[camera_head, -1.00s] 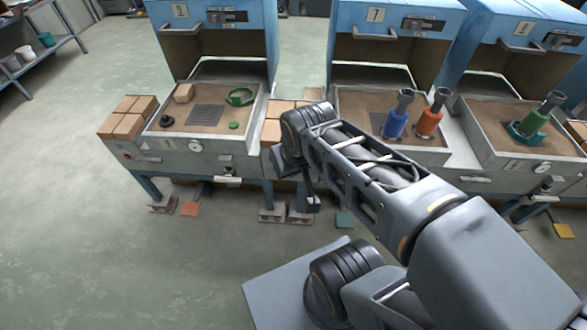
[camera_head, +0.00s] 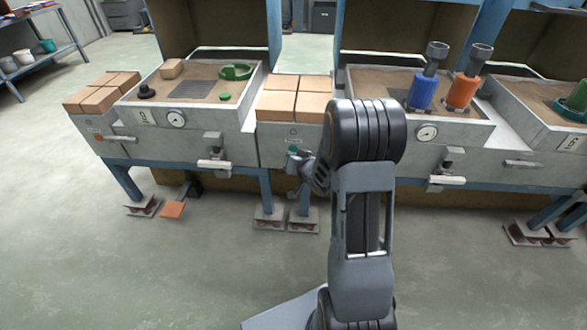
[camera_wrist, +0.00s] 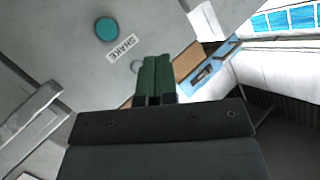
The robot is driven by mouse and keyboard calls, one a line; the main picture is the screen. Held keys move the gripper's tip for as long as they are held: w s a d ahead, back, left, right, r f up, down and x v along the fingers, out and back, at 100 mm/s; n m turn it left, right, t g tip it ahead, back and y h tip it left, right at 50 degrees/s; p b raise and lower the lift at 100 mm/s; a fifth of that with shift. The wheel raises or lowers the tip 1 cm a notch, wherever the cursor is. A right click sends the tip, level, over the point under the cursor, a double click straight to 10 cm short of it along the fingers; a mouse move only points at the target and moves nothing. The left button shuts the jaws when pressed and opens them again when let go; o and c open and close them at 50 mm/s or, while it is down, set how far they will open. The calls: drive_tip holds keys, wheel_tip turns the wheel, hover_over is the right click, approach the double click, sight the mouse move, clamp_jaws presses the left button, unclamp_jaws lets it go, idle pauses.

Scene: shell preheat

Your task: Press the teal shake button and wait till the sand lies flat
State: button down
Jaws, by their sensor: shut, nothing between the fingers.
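The round teal shake button (camera_wrist: 106,29) is on a grey panel in the wrist view, beside a SHAKE label (camera_wrist: 122,48). My gripper (camera_wrist: 157,65) is shut and empty, its green fingers below and right of the button in that picture, not covering it. In the head view my gripper (camera_head: 296,160) is at the front panel below the middle bricks; I cannot tell whether the small green spot there is button or fingertip. The sand (camera_head: 380,83) in the right-hand bed shows behind my arm, partly hidden. Sand also shows in the left bed (camera_head: 150,92).
A blue flask (camera_head: 421,92) and an orange flask (camera_head: 463,92) stand in the right-hand bed. The left bed holds a green ring (camera_head: 235,72). Bricks (camera_head: 280,100) lie on the shelf between beds. A white-handled lever (camera_head: 214,164) sticks out left of my gripper.

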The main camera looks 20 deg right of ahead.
wheel_tip(320, 180, down, 8)
drive_tip(key=t+y+b, duration=0.1)
drive_tip(key=y+b, duration=0.1)
drive_tip(key=b, duration=0.1)
drive_tip(key=shift+s+m+t, duration=0.15)
drive_tip(key=shift+m+t, duration=0.15)
drive_tip(key=shift+r, duration=0.1)
drive_tip(key=w+d, duration=0.4)
drive_tip(key=w, duration=0.3)
drive_tip(key=shift+w+b, duration=0.3)
drive_tip(key=shift+b, duration=0.15)
drive_tip(key=shift+w+d, duration=0.45)
drive_tip(key=shift+w, duration=0.3)
idle(2.4)
idle(0.4)
drive_tip(key=shift+s+a+p, duration=0.3)
drive_tip(key=shift+s+a, duration=0.1)
drive_tip(key=shift+s, duration=0.35)
drive_tip(key=shift+s, duration=0.1)
drive_tip(key=shift+s+a+p, duration=0.1)
drive_tip(key=shift+s+a, duration=0.3)
drive_tip(key=shift+s, duration=0.3)
drive_tip(key=shift+s+a+p, duration=0.15)
drive_tip(key=shift+s+a, duration=0.3)
drive_tip(key=shift+s, duration=0.2)
drive_tip(key=shift+s+a+p, duration=0.1)
drive_tip(key=shift+s+a, duration=0.3)
drive_tip(key=shift+s, duration=0.3)
